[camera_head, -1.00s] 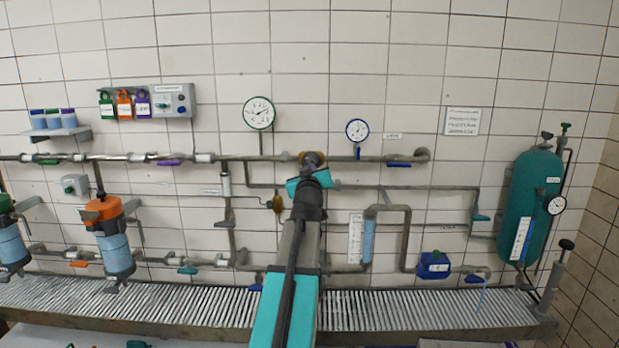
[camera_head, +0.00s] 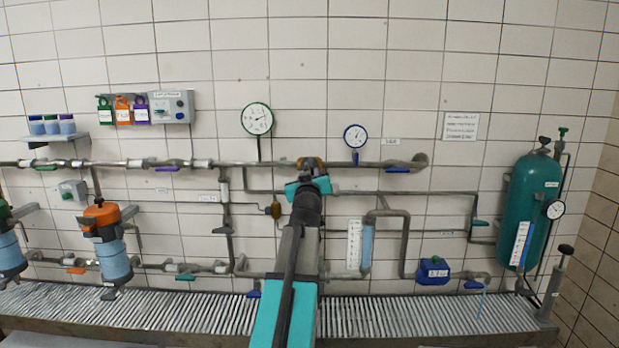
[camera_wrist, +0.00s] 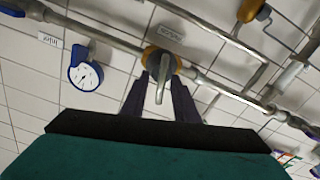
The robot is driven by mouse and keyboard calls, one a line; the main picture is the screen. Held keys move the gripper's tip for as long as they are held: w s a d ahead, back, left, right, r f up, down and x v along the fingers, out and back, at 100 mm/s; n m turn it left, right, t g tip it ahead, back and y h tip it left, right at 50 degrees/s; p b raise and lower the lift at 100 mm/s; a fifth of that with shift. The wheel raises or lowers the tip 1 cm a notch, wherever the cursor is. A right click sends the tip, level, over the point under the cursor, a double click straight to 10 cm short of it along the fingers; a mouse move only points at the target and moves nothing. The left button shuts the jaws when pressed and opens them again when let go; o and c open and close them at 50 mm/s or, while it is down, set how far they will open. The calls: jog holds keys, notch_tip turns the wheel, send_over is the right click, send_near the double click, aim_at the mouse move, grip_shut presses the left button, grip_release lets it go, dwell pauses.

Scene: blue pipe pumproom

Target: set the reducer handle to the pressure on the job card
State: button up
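The pressure reducer (camera_head: 311,162) sits on the wall pipe, its yellow-brass body mostly behind my arm. In the wrist view, its brass body (camera_wrist: 151,55) carries a grey bar handle (camera_wrist: 162,84) that points toward the camera. My gripper (camera_wrist: 161,78) has its two dark fingers on either side of the handle, seemingly open with narrow gaps; contact is not clear. In the head view my gripper (camera_head: 308,185) is at the reducer. A white printed card (camera_head: 461,126) hangs on the wall at right; its text is too small to read. A blue-rimmed gauge (camera_head: 355,136) also shows in the wrist view (camera_wrist: 85,75).
A green-rimmed gauge (camera_head: 257,119) stands above the pipe left of the reducer. Pipes with coloured valve levers run along the wall. A green tank (camera_head: 534,210) stands at right, orange-topped filter (camera_head: 107,245) at left. A ribbed grate (camera_head: 180,310) runs below.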

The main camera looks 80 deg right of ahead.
jog(key=s+a+b, duration=0.1)
jog(key=a+b, duration=0.5)
jog(key=a, duration=0.7)
jog(key=shift+s+a, duration=0.3)
jog(key=shift+s, duration=0.05)
jog(key=shift+w, duration=0.1)
dwell(2.3)
